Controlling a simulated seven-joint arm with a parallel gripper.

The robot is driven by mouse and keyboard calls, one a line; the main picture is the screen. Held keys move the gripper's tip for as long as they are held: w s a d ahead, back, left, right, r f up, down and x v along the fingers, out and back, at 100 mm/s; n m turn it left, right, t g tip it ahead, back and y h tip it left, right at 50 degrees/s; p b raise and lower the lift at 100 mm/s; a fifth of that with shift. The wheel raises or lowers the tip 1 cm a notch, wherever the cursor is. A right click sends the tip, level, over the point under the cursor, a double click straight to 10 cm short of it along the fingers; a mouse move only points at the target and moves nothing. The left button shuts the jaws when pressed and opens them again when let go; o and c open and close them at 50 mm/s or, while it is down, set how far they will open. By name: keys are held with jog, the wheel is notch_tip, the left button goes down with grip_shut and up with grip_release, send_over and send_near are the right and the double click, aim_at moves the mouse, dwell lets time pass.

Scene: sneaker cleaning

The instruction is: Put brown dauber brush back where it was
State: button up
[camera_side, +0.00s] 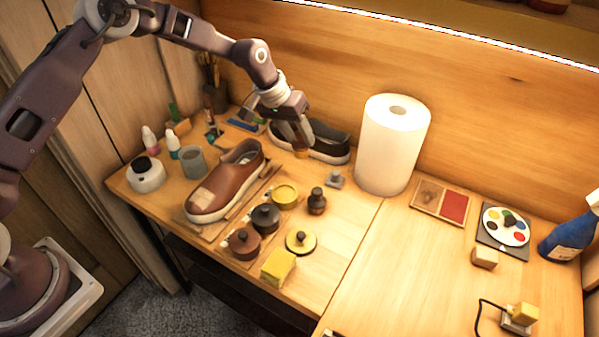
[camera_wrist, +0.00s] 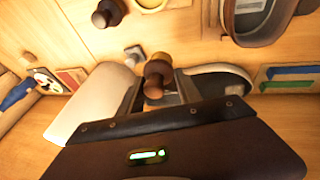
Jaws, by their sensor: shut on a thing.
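My gripper (camera_side: 297,143) is above the back of the workbench, in front of the dark sneaker (camera_side: 316,141). It is shut on the brown dauber brush (camera_wrist: 157,76), which has a rounded brown end and shows between the fingers in the wrist view. In the side view the brush (camera_side: 300,152) is small and partly hidden by the fingers. It appears to be held above the bench, though the gap is hard to judge. The brown shoe (camera_side: 228,180) rests on a wooden board to the left, in front of the gripper.
A paper towel roll (camera_side: 392,150) stands close to the right of my gripper.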

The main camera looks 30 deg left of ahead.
notch_tip(320, 180, down, 8)
jog(key=shift+f, duration=0.1)
jog(key=shift+f, duration=0.1)
jog(key=o, duration=1.2)
jog(key=v, duration=1.2)
